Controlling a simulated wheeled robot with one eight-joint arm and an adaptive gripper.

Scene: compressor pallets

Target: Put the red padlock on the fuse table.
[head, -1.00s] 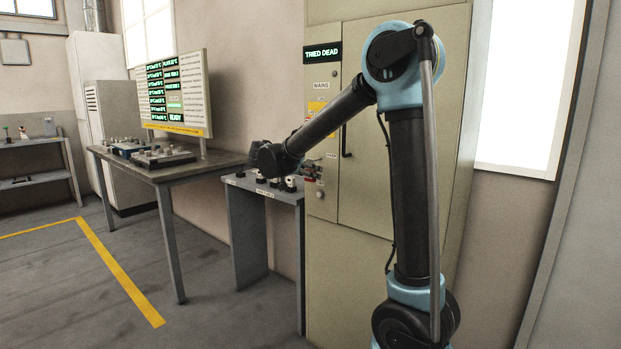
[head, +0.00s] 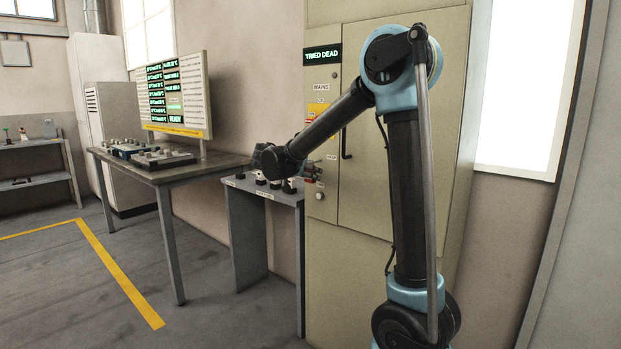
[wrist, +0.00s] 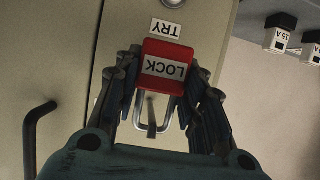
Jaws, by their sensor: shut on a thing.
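The red padlock (wrist: 165,65), with a white LOCK label, sits between the fingers of my gripper (wrist: 163,72) in the wrist view. The fingers are shut on its sides. Its metal shackle (wrist: 142,108) shows below the body, with a dark bar by it; I cannot tell whether the shackle is free of the cabinet. The fuse table (head: 248,235) is the small grey table left of the cabinet in the head view. Several small fuse blocks stand on its top. My gripper is by the cabinet's left edge, near the table's right end, mostly hidden behind my wrist.
The beige cabinet (head: 395,190) with a TRIED DEAD display stands right behind my arm. Its dark handle (wrist: 34,135) shows at the left of the wrist view. Fuses marked 15 A (wrist: 280,38) are at the upper right. A larger workbench (head: 170,174) stands left of the fuse table.

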